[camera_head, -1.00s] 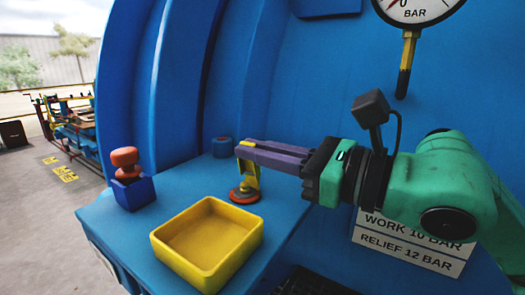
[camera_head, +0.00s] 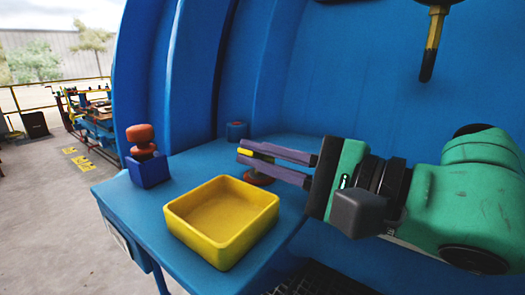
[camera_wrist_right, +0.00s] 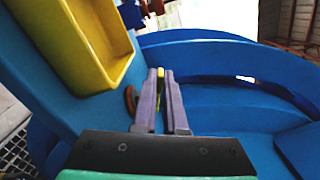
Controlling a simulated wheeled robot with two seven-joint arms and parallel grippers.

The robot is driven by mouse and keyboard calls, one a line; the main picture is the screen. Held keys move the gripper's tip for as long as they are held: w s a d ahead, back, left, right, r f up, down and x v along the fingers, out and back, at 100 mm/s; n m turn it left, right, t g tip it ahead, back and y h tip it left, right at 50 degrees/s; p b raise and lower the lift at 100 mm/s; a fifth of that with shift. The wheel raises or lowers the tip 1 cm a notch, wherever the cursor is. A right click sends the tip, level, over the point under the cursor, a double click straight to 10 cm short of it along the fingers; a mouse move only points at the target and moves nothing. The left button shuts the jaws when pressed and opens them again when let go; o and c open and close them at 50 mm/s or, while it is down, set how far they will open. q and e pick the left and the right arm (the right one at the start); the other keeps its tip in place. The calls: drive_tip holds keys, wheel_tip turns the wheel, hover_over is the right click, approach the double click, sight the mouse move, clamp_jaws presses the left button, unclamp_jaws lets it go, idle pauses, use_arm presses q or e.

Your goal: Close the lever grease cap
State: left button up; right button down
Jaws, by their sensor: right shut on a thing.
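The lever grease cap is a small yellow lever (camera_head: 245,152) over a round red-orange base (camera_head: 258,178) on the blue shelf. My right gripper (camera_head: 241,154) is shut on the yellow lever, whose end shows between the purple fingers. The fingers hide most of the lever and part of the base. In the right wrist view, a strip of the yellow lever (camera_wrist_right: 161,74) shows between the fingertips, and the red base (camera_wrist_right: 130,98) lies just left of them. I cannot tell whether the lever touches its base. My left gripper is not in view.
An empty yellow tray (camera_head: 181,226) sits on the blue shelf (camera_head: 122,203) in front of the cap. A blue box (camera_head: 148,171) with stacked red-orange pieces (camera_head: 141,143) stands at the left.

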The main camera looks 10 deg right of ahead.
drive_tip(key=n, duration=0.1)
drive_tip(key=f+n+b, duration=0.1)
drive_tip(key=n, duration=0.1)
drive_tip(key=f+n, duration=0.1)
drive_tip(key=shift+s+a+n+b, duration=0.2)
drive_tip(key=shift+a+n+b, duration=0.05)
drive_tip(key=shift+n+b, duration=0.05)
idle(0.5)
drive_tip(key=c, duration=1)
unclamp_jaws()
drive_tip(key=shift+o, duration=0.2)
drive_tip(key=shift+r, duration=0.1)
